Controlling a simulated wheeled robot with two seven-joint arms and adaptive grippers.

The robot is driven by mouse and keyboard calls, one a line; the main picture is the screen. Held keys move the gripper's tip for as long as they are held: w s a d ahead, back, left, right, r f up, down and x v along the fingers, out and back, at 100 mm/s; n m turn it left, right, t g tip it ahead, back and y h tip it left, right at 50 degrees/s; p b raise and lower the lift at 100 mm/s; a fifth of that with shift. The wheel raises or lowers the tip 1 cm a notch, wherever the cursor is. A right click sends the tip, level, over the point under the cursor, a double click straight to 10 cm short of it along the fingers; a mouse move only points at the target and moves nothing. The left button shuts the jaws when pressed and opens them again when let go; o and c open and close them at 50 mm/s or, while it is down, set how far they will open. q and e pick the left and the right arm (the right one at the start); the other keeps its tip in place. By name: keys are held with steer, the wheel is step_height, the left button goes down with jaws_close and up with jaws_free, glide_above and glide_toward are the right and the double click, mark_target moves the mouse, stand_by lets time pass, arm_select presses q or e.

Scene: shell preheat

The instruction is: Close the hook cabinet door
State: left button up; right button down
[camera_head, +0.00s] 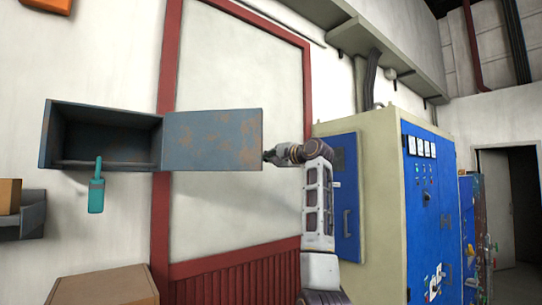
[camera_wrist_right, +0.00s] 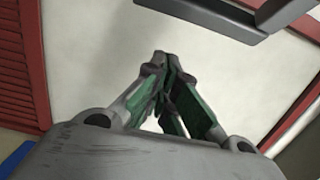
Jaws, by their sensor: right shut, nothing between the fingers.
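The hook cabinet (camera_head: 105,135) hangs on the wall at the left in the head view, with its front open and a dark inside. Its grey-blue, rust-specked door (camera_head: 212,140) is swung wide open to the right. A teal-handled tool (camera_head: 97,188) hangs at the cabinet's lower front. My right gripper (camera_head: 268,156) is at the door's free right edge, near its lower corner; I cannot tell whether it touches. In the right wrist view the gripper (camera_wrist_right: 160,58) is shut and empty, with a grey edge, likely the door's, (camera_wrist_right: 215,18) beyond it. My left gripper does not show.
A beige and blue electrical cabinet (camera_head: 384,200) stands right of my right arm. A cardboard box (camera_head: 105,287) is at the lower left, and a grey wall bin (camera_head: 32,214) holds a smaller box (camera_head: 9,196). The wall panel below the door is clear.

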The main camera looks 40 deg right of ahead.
steer(key=s+a, duration=0.1)
steer(key=a+p, duration=0.1)
steer(key=a, duration=0.1)
steer(key=shift+s, duration=0.4)
steer(key=shift+s+a, duration=0.1)
steer(key=shift+s, duration=0.05)
stand_by(0.6)
